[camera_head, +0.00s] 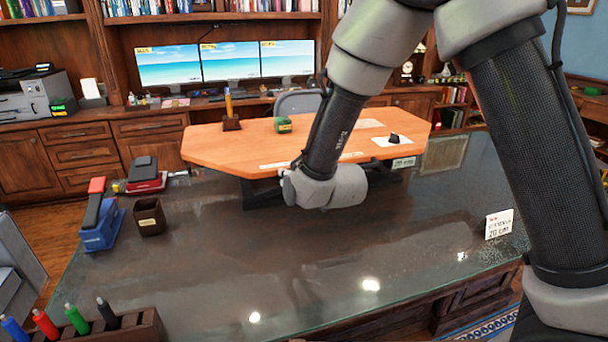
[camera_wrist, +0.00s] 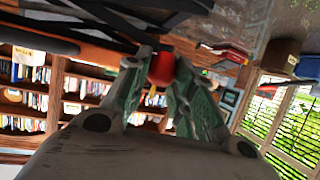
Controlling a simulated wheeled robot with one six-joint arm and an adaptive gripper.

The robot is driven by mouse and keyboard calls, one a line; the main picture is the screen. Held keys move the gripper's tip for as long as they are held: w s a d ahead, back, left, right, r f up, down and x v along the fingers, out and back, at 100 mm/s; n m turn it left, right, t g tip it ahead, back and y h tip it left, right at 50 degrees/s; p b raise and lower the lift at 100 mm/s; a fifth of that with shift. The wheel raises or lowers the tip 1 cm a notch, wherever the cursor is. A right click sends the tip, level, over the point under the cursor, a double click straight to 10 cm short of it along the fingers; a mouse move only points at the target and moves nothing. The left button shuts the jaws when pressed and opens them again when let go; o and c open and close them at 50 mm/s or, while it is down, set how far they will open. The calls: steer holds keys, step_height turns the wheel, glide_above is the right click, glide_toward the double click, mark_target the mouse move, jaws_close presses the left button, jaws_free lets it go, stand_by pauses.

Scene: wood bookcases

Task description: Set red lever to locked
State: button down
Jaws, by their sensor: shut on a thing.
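In the wrist view, a rounded red part, seemingly the red lever (camera_wrist: 162,68), sits between the green-sided fingers of my gripper (camera_wrist: 160,85), which is shut on it. Dark bars of a black frame (camera_wrist: 110,22) run close beside it. The lever's full shape and any lock marking are hidden. In the head view, my wrist is at the front edge of a raised orange wooden top (camera_head: 235,150); my fingers and the red lever are hidden there. Part of the black frame (camera_head: 262,192) shows under that top.
A blue device with a red-tipped handle (camera_head: 100,230), a red and black device (camera_head: 147,174) and a brown cup (camera_head: 150,217) stand left on the glass desk (camera_head: 230,275). A sign card (camera_head: 499,223) stands right, a pen holder (camera_head: 135,328) front left. The desk's middle front is clear.

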steer(key=shift+s+a+m+t+h, duration=0.4)
steer(key=shift+a+m+h, duration=0.35)
steer(key=shift+m+h, duration=0.45)
steer(key=shift+s+a+m+t+h, duration=0.2)
steer(key=shift+s+a+m+h, duration=0.45)
steer(key=shift+m+h, duration=0.5)
steer(key=shift+s+a+m+t+h, duration=0.3)
steer(key=shift+a+m+h, duration=0.6)
steer(key=shift+h, duration=0.45)
steer(key=c, duration=1.5)
jaws_free()
steer(key=v, duration=1.2)
